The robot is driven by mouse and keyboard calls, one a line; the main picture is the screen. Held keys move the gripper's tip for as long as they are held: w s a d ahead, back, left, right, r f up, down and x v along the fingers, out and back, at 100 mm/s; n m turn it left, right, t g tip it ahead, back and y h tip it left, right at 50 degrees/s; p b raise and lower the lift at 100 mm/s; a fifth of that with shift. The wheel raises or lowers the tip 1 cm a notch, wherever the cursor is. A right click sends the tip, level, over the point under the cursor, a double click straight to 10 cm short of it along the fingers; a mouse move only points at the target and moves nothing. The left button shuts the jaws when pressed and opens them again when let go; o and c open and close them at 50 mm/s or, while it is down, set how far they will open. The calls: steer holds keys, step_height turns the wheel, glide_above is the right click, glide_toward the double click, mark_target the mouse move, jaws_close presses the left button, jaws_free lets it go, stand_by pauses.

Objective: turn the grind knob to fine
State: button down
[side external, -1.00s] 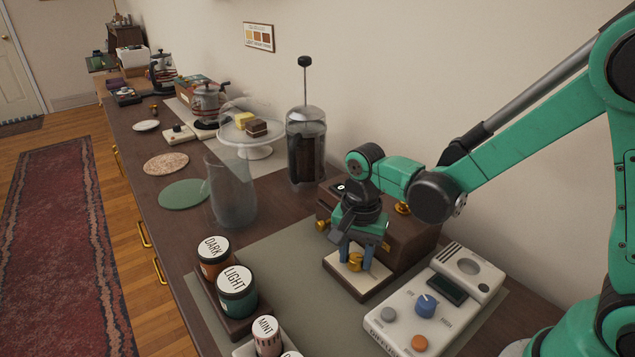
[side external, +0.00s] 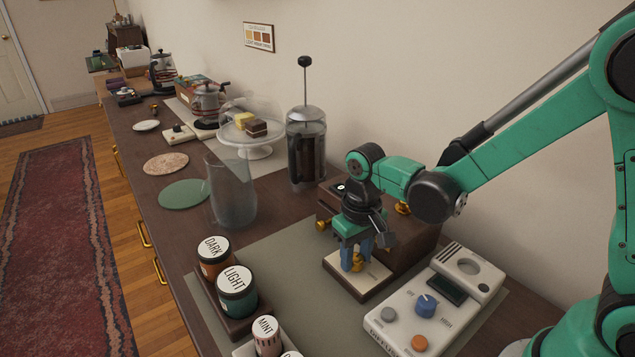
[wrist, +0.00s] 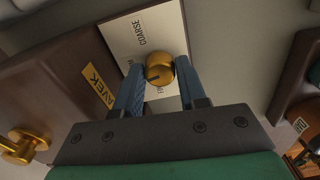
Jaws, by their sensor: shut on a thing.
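The round brass grind knob (wrist: 159,66) sits on a pale label plate (wrist: 168,30) on the brown grinder (wrist: 60,85). In the wrist view "COARSE" reads above the knob; lettering below it is partly hidden by a finger. The knob has a dark mark on its lower part, too small to tell exactly where it points. My gripper (wrist: 159,84) is shut on the knob, with one blue finger on each side. In the side view my gripper (side external: 356,262) points down at the front of the grinder (side external: 410,235), hiding part of the knob.
Labelled jars (side external: 237,290) stand at the front left. A glass pitcher (side external: 232,195) and a French press (side external: 306,150) stand behind. The grey mat (side external: 285,265) has free room left of my gripper.

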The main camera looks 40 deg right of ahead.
mark_target(356, 257)
steer(key=n, duration=1.2)
stand_by(0.5)
steer(key=shift+c, duration=2.4)
jaws_free()
steer(key=shift+r, duration=2.85)
